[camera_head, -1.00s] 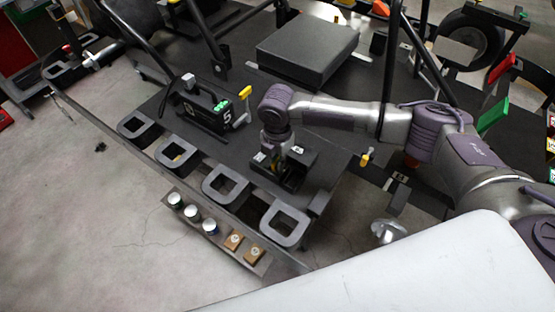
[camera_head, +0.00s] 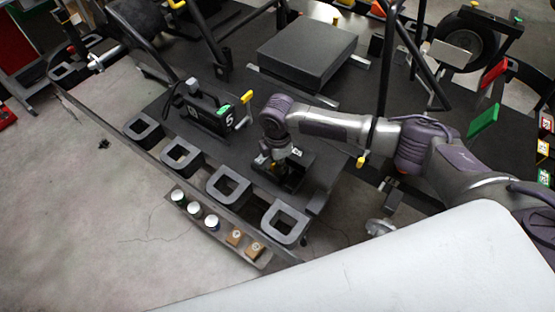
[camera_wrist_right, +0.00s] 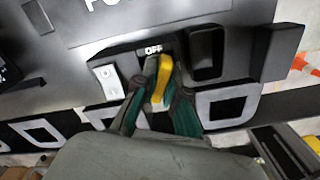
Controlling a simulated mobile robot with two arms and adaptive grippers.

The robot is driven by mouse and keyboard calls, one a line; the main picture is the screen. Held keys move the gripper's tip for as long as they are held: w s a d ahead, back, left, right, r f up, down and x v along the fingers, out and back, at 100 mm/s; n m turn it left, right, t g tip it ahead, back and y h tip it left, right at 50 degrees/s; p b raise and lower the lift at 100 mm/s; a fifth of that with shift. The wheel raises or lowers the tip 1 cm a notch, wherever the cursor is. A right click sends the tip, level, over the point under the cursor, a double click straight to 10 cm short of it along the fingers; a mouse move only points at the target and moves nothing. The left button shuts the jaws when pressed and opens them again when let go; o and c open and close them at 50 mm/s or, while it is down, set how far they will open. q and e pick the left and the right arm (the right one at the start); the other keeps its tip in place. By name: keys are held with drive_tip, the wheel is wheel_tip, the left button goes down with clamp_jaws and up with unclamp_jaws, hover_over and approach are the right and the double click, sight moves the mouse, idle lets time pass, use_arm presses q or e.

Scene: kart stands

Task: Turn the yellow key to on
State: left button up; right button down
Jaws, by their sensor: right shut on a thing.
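The yellow key (camera_wrist_right: 161,78) is in the middle of the right wrist view, on a dark panel below a small "OFF" label (camera_wrist_right: 153,49). It points up toward the label, tilted slightly right. My right gripper (camera_wrist_right: 158,92) is shut on the key, with a green-padded finger on each side. In the head view my right gripper (camera_head: 264,160) reaches down to the dark switch box (camera_head: 296,170) near the bench's front right corner. The key's base is hidden by the fingers. My left gripper is not in view.
A white switch (camera_wrist_right: 109,80) sits left of the key, and a dark recess (camera_wrist_right: 206,52) lies right of it. A black box marked 5 (camera_head: 210,112) stands left of my arm. Square-holed holders (camera_head: 229,186) and several cups (camera_head: 195,209) line the bench front.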

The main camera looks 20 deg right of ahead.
idle(0.4)
drive_tip(key=shift+r+m+p, duration=0.1)
drive_tip(key=shift+m+p, duration=0.4)
drive_tip(key=shift+m, duration=0.1)
drive_tip(key=shift+m+p, duration=1.05)
drive_tip(key=shift+m, duration=0.25)
drive_tip(key=shift+m+p, duration=0.8)
drive_tip(key=shift+m, duration=0.5)
